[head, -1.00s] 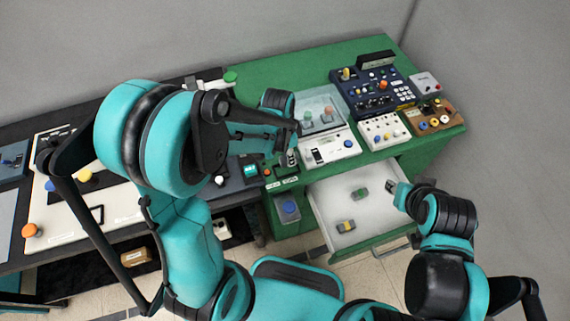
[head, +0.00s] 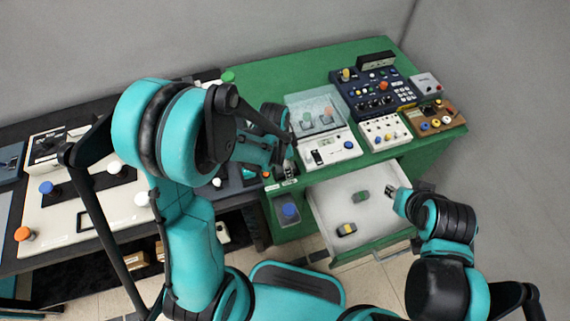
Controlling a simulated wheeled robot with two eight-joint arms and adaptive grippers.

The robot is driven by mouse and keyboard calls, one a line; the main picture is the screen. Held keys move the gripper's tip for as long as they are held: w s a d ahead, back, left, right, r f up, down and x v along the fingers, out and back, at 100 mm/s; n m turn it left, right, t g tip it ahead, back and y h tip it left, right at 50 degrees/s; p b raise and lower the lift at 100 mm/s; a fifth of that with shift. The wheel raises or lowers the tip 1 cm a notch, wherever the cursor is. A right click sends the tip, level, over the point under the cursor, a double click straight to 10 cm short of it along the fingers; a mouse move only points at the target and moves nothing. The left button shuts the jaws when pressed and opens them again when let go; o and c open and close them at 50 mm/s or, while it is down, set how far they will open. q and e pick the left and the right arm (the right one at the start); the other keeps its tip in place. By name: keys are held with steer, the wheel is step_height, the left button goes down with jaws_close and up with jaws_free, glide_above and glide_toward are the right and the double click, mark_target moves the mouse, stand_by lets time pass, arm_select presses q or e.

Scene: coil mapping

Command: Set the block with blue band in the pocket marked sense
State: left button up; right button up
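My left gripper (head: 289,171) is low over the front left of the green table, beside small white labels (head: 271,187) too small to read. Its fingers are tiny and dark, and whether they hold a block I cannot tell. The drawer (head: 326,194) is open and holds a block with a green band (head: 362,196) and a block with a yellow band (head: 346,229). No block with a blue band can be made out. The pocket marked sense cannot be picked out. My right gripper (head: 391,192) is at the drawer's right side, apart from both blocks.
A white meter box (head: 332,150) with a clear lid (head: 318,108) stands behind the drawer. A dark blue control panel (head: 376,94) and a white knob panel (head: 384,132) stand at the right. A blue round item (head: 289,210) sits below the table's front edge.

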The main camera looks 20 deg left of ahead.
arm_select(q)
steer(key=shift+r, duration=0.1)
steer(key=shift+r+p, duration=0.25)
steer(key=shift+p, duration=0.05)
step_height(320, 180, up, 11)
steer(key=a+p, duration=0.1)
steer(key=p, duration=0.3)
step_height(320, 180, up, 6)
steer(key=n+t, duration=0.2)
steer(key=n, duration=0.2)
glide_above(281, 168)
steer(key=s+a, duration=0.1)
steer(key=s, duration=0.3)
steer(key=s+a+r+n+t+y, duration=0.1)
steer(key=s+a+r+n+t, duration=0.1)
steer(key=s+r+n+t, duration=0.2)
steer(key=shift+s+a+r+n, duration=0.2)
steer(key=shift+s+n, duration=0.6)
steer(key=shift+n, duration=0.8)
steer(key=shift+f, duration=0.1)
